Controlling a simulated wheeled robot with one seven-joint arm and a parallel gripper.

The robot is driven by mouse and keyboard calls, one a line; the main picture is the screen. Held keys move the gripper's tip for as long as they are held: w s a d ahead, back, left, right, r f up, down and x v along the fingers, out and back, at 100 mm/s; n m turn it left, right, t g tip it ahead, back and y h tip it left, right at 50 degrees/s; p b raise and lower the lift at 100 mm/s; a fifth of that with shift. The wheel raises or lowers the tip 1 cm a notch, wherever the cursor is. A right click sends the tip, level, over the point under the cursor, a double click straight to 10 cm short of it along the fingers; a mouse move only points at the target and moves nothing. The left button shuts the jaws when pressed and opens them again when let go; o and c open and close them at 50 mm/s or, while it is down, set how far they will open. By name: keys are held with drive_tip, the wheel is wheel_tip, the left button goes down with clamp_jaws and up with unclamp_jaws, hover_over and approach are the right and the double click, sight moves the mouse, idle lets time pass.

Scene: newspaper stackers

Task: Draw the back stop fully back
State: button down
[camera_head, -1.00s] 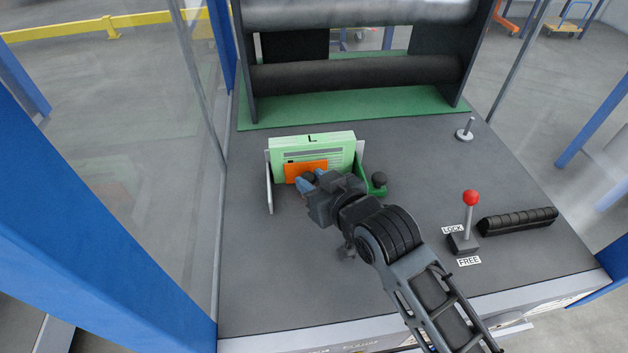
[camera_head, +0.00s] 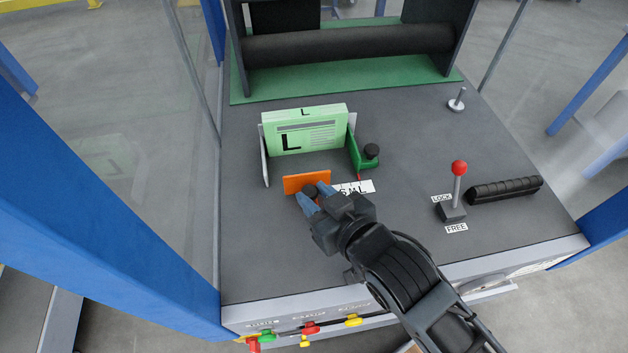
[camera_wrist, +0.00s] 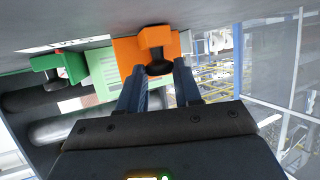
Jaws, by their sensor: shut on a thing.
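The orange back stop (camera_head: 304,182) stands upright on the grey table, apart from the green newspaper stack (camera_head: 318,130) and on the near side of it. My gripper (camera_head: 315,194) is shut on the stop's black knob. In the wrist view the orange stop (camera_wrist: 127,49) is at the top, with its black knob (camera_wrist: 159,66) between the fingertips of my gripper (camera_wrist: 158,78). The stop's lower edge is partly hidden by the fingers.
A grey side plate (camera_head: 264,156) stands left of the stack; a green side guide (camera_head: 357,150) with a black knob stands right. S, M, L marks (camera_head: 356,188) lie beside my gripper. A red-knobbed lever (camera_head: 457,190) and black roll (camera_head: 505,190) are at right. The front edge has coloured buttons.

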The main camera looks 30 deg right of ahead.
drive_tip(key=shift+s+a+f, duration=0.1)
drive_tip(key=shift+s+a, duration=0.05)
drive_tip(key=shift+s, duration=0.05)
drive_tip(key=c, duration=0.8)
unclamp_jaws()
drive_tip(key=shift+b+v, duration=0.35)
drive_tip(key=shift+v, duration=3.65)
drive_tip(key=shift+w, duration=0.1)
drive_tip(key=s, duration=0.6)
drive_tip(key=s+d, duration=0.1)
drive_tip(key=s, duration=0.3)
drive_tip(key=shift+s+d+r, duration=0.1)
drive_tip(key=shift+r, duration=0.3)
drive_tip(key=s+d+r+t, duration=0.1)
drive_tip(key=s+r, duration=0.4)
drive_tip(key=s, duration=0.5)
drive_tip(key=shift+d+r, duration=0.2)
drive_tip(key=shift+d, duration=0.35)
